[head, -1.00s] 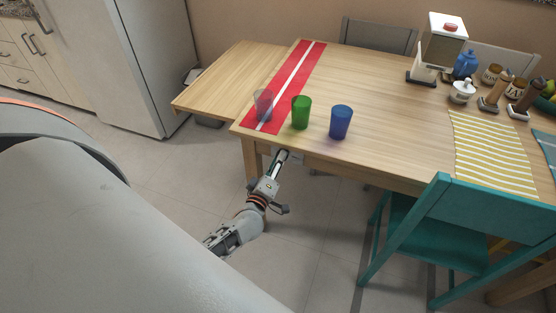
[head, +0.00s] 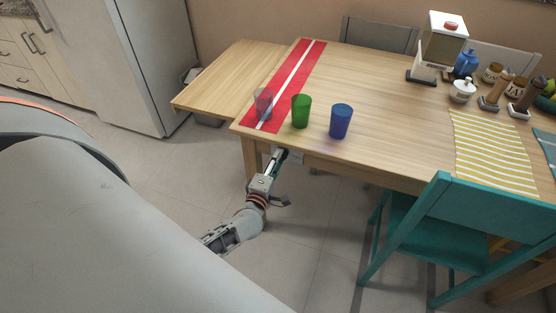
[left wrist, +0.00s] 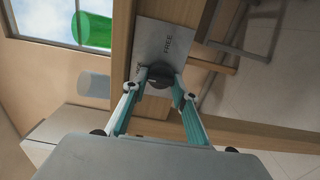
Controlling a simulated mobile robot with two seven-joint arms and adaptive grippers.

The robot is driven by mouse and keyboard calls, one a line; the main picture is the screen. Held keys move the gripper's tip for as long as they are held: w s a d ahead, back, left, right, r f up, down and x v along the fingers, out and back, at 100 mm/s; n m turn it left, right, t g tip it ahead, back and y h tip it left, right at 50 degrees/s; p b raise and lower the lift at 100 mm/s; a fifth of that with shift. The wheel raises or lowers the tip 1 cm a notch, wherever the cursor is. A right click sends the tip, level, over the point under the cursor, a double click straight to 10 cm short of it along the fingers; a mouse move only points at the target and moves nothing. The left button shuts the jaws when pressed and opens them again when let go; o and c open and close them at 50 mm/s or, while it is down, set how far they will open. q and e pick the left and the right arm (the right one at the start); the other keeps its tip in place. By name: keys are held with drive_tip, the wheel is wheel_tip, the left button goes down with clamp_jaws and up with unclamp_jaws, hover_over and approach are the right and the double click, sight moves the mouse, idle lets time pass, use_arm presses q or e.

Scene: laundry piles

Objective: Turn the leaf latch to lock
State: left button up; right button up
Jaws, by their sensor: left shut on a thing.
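The latch is a dark round knob (left wrist: 160,76) in front of a pale plate (left wrist: 152,42) under the table edge. The plate reads "FREE"; a second word near the knob is partly covered. My left gripper (left wrist: 160,82) is shut on the knob, with a teal-sided finger at each side of it. In the head view my left gripper (head: 281,154) reaches up to the table's front edge, below the green cup; the knob is hidden there. The wooden leaf (head: 214,82) extends at the table's left. My right gripper is not in view.
A clear cup (head: 263,103) and a green cup (head: 301,111) stand near the table's front edge, with a blue cup (head: 341,121) to their right. A red runner (head: 297,70) crosses the table. A teal chair (head: 455,225) stands at the front right.

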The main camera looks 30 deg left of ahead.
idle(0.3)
use_arm(q)
drive_tip(key=o, duration=1.1)
drive_tip(key=v, duration=1.2)
drive_tip(key=shift+a, duration=0.1)
